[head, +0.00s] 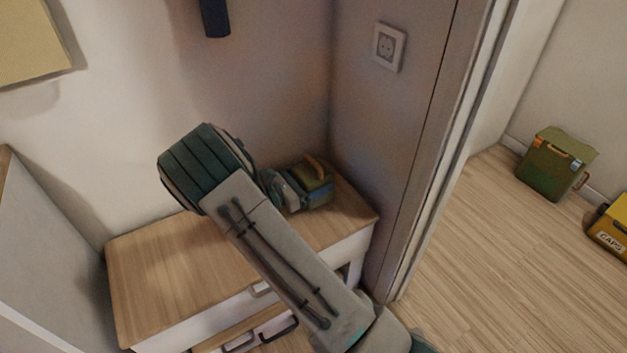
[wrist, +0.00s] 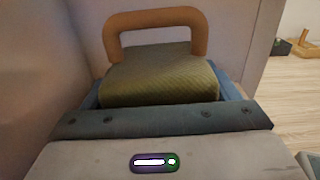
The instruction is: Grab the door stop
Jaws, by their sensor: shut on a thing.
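The door stop (head: 318,190) appears to be the olive-green block with an orange looped handle at the back right of the wooden-topped cabinet. My gripper (head: 299,190) is shut on this block, coming from the left with the arm reaching over the cabinet. In the wrist view the green ribbed block (wrist: 158,78) sits right in front of the gripper (wrist: 160,100), its handle standing up on the far side. The fingertips are mostly hidden by the block and the gripper body. I cannot tell whether the block touches the cabinet top.
The cabinet (head: 165,265) has a bare top at left and drawers with dark handles below. A wall and door frame (head: 430,150) stand close on the right. A green box (head: 553,165) and a yellow box (head: 612,228) stand on the floor beyond the doorway.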

